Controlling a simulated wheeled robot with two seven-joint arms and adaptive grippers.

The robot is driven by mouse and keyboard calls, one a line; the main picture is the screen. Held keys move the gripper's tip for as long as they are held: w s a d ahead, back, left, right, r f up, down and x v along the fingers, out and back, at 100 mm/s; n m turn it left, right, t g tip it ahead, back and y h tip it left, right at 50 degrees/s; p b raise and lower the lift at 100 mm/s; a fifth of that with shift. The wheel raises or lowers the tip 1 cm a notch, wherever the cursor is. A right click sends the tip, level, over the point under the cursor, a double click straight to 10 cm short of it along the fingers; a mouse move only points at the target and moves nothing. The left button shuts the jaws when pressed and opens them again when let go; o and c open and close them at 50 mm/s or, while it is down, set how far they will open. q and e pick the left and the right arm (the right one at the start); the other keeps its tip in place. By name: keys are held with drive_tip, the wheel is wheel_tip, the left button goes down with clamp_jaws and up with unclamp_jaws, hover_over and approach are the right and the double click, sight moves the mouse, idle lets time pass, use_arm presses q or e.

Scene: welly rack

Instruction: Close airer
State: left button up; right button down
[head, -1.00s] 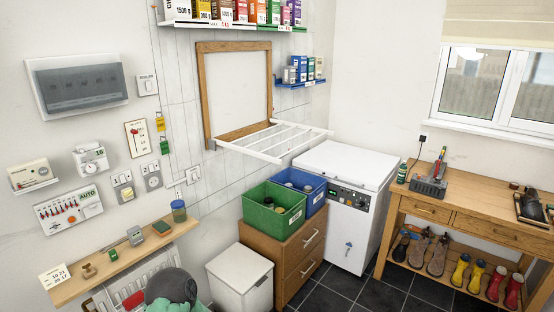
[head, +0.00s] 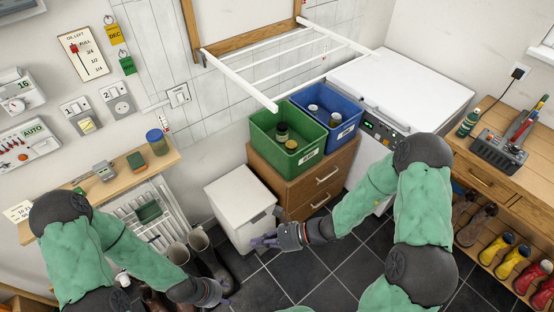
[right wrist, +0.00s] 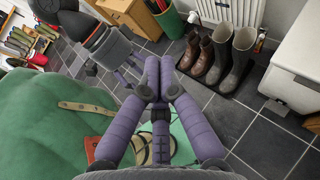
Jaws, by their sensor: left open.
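The airer is a white barred rack (head: 240,82) hinged to a wooden frame (head: 250,39) on the tiled wall. It is folded down and sticks out roughly level above the green and blue crates. In the head view my right gripper (head: 262,241) is low in front of the white bin, well below and apart from the airer. Its purple fingers are together and empty in the right wrist view (right wrist: 159,68). My left gripper (head: 226,289) is low at the bottom of the head view, near the boots, open and away from the airer.
Green crate (head: 262,150) and blue crate (head: 345,138) stand on a wooden drawer cabinet (head: 322,180) under the airer. A white chest appliance (head: 410,75) is to the right, a white bin (head: 240,197) to the left. A narrow shelf (head: 125,185) juts out over the radiator.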

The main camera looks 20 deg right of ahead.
drive_tip(key=w+d+r+m+t+h+p, duration=0.2)
drive_tip(key=w+d+r+m+t+h, duration=0.3)
drive_tip(key=w+d+r+m+t, duration=0.95)
drive_tip(key=w+a+r+n+t, duration=0.1)
drive_tip(key=w+a+r+n, duration=0.1)
drive_tip(key=w+r, duration=0.8)
drive_tip(key=shift+w+r+n, duration=0.15)
drive_tip(key=shift+r+n, duration=0.25)
drive_tip(key=shift+n, duration=0.35)
drive_tip(key=shift+t, duration=0.25)
drive_tip(key=shift+d+r+p, duration=0.1)
drive_tip(key=shift+r+p, duration=0.05)
drive_tip(key=shift+p, duration=0.15)
